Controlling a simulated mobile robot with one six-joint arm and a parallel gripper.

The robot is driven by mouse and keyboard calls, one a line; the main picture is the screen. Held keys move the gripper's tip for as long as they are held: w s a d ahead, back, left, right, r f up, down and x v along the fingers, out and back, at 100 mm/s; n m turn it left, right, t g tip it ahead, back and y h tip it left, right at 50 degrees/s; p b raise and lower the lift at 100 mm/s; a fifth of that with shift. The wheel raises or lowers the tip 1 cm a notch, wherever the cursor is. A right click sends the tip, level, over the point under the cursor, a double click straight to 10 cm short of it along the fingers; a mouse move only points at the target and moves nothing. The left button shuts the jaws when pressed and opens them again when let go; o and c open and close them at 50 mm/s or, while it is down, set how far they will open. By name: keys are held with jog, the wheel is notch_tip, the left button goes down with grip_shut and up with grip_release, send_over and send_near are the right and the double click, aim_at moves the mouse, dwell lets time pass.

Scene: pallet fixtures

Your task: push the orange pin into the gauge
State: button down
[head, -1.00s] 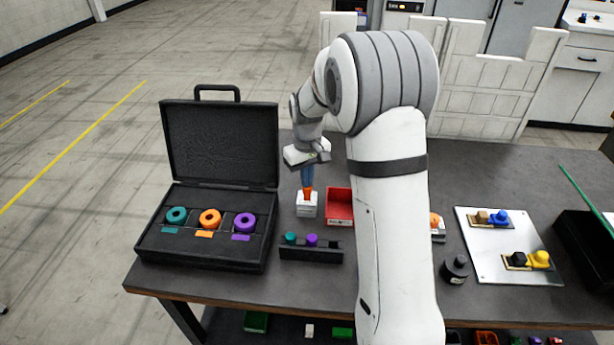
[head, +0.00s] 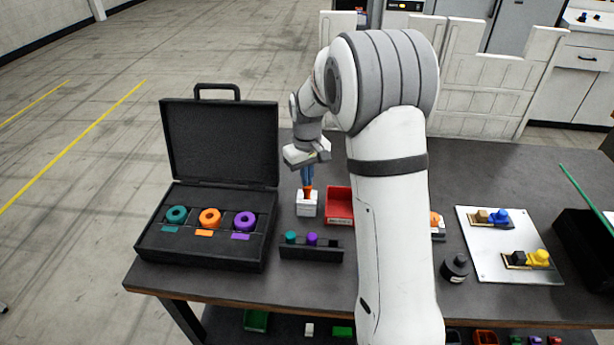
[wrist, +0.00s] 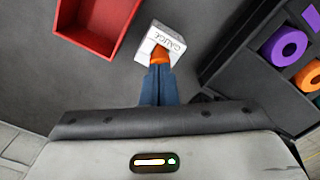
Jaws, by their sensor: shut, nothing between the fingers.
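The white gauge block (head: 307,208) stands on the dark table, between the open case and the red bin. It also shows in the wrist view (wrist: 175,42), with the word GAUGE on its side. The orange pin (head: 307,190) stands upright at the top of the gauge; its orange top also shows in the wrist view (wrist: 160,54). How deep it sits is hidden. My gripper (head: 307,182) points down, with its blue fingers shut directly above the pin. In the wrist view the fingertips (wrist: 159,68) meet the pin's top and partly cover it.
A red bin (head: 339,191) stands close to the right of the gauge. An open black case (head: 148,246) with teal, orange and purple rings is at left. A black rack (head: 310,254) with teal and purple pins is in front. A metal plate (head: 490,270) lies at right.

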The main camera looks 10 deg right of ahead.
notch_tip(320, 180, up, 8)
jog(key=p, duration=0.5)
